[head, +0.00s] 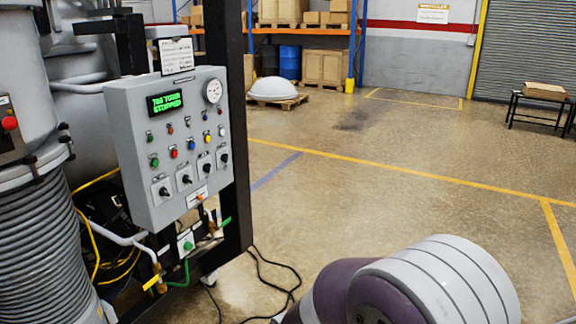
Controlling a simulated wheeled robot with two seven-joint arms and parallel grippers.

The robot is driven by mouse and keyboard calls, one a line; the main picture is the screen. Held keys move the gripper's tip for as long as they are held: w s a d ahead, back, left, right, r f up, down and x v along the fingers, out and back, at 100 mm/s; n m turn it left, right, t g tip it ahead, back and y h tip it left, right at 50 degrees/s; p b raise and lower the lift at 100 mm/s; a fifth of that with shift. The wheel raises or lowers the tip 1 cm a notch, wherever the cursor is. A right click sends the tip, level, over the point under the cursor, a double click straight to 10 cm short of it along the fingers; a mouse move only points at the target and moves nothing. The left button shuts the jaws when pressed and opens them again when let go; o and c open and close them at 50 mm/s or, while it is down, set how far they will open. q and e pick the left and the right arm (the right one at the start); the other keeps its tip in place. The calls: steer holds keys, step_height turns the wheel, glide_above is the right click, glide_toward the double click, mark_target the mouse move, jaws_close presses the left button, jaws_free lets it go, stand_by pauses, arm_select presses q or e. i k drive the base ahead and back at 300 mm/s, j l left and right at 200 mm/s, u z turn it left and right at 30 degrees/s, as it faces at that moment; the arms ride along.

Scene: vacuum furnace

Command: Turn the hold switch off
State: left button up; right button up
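A grey control panel (135,128) stands at the left of the head view, mounted on a black frame. A lower row holds several black rotary switches on pale plates, from the leftmost switch (162,190) up to the rightmost switch (224,157). Their labels are too small to read, so I cannot tell which one is the hold switch or its setting. Above them are coloured buttons and a green-lit display (166,103) whose second line seems to read "STOPPED". Neither of my grippers is in view. Part of my own arm shows at the lower right, apart from the panel.
A round gauge (213,91) sits at the panel's top right. A ribbed grey cylinder (40,255) and yellow cables stand left of the panel. A black cable (275,265) lies on the floor below. The floor right of the panel is open.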

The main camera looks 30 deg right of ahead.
mark_target(206, 167)
steer(key=z, duration=0.45)
steer(key=i+l, duration=1.9)
steer(key=k+l+z, duration=0.05)
steer(key=l, duration=0.05)
